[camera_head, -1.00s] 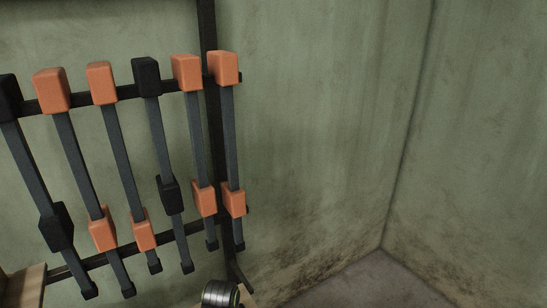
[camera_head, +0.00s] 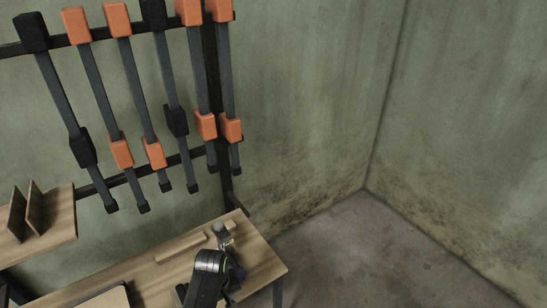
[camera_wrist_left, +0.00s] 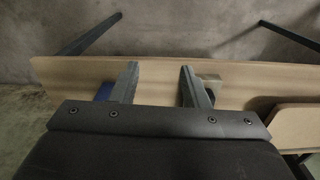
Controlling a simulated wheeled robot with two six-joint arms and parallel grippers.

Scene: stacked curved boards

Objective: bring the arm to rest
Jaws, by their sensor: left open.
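My left gripper (camera_wrist_left: 160,68) is open in the left wrist view, with its two fingers spread apart and nothing between them. It is above a wooden table (camera_wrist_left: 65,70). A dark arm of mine enters the head view from the bottom and reaches over the right part of the same table (camera_head: 262,262); its fingers are too small there to tell their state. A small pale block (camera_wrist_left: 211,79) shows behind the right finger, and a blue thing (camera_wrist_left: 104,91) beside the left finger. My right gripper is not identifiable in these views.
A wall rack (camera_head: 90,36) holds several clamps with orange or black jaws above the table. A wooden strip (camera_head: 181,246) lies on the table. A wooden board (camera_wrist_left: 295,116) is at right in the wrist view. Floor (camera_head: 370,250) at right is clear.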

